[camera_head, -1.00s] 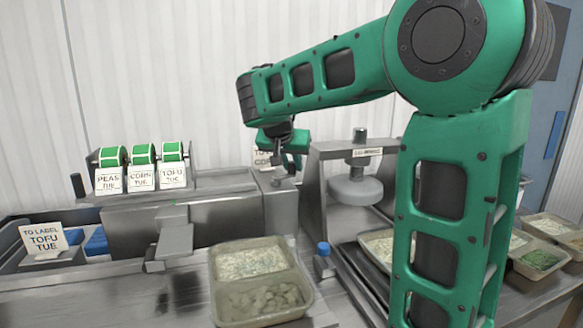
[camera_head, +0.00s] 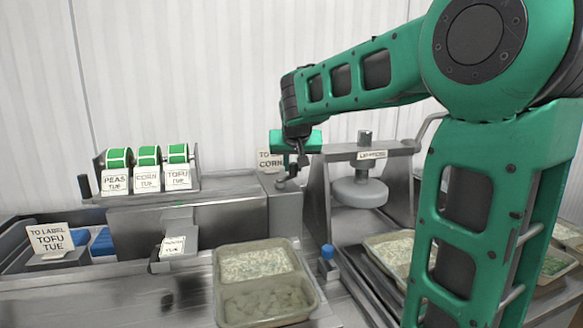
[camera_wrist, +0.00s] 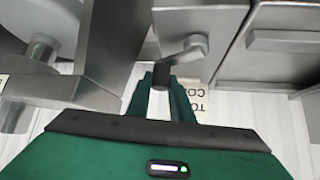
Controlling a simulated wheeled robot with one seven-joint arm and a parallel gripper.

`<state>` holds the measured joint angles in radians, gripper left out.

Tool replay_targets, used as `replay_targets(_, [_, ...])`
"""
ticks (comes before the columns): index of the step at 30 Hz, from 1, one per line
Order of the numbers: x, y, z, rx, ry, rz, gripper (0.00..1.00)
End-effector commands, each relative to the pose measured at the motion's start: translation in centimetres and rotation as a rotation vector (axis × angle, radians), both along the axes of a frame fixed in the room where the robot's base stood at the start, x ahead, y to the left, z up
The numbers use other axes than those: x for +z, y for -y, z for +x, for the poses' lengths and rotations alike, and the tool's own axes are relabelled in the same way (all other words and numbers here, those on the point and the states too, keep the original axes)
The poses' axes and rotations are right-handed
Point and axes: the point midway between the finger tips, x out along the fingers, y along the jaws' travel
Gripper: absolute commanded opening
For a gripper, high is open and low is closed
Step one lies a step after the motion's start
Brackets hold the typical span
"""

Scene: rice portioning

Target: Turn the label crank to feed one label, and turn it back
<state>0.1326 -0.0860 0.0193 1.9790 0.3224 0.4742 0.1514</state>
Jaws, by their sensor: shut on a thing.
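My gripper (camera_head: 298,160) is above the right end of the label machine (camera_head: 188,224). It is shut on the dark knob of the label crank, which shows in the wrist view as a grey arm (camera_wrist: 188,48) running from a hub to the dark knob (camera_wrist: 150,76) between my fingers (camera_wrist: 162,98). In the head view the crank (camera_head: 286,182) is partly hidden by my fingers. A white label (camera_head: 174,246) with print ending in TUE lies at the machine's front outlet. The label rolls (camera_head: 148,156), green with white PEAS, CORN and TOFU tags, sit on top.
A two-compartment tray (camera_head: 222,290) with rice and pale chunks stands in front. A TO LABEL TOFU TUE sign (camera_head: 50,242) is at left. A press (camera_head: 362,190) stands close right of my gripper. A TO CORN sign (camera_head: 268,160) is behind it.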

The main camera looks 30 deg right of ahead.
Motion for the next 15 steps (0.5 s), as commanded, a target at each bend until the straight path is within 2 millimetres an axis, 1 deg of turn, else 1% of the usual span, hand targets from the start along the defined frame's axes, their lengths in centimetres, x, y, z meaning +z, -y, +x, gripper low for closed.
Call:
replay_targets(2, [0.11, -0.18, 0.16, 0.004, 0.003, 0.000, 0.00])
replay_targets(3, [0.11, -0.19, 0.17, 0.004, 0.003, 0.000, 0.25])
replay_targets(5, [0.10, -0.19, 0.16, 0.004, 0.003, 0.000, 0.39])
replay_targets(15, [0.20, -0.14, -0.05, 0.001, 0.002, 0.000, 0.39])
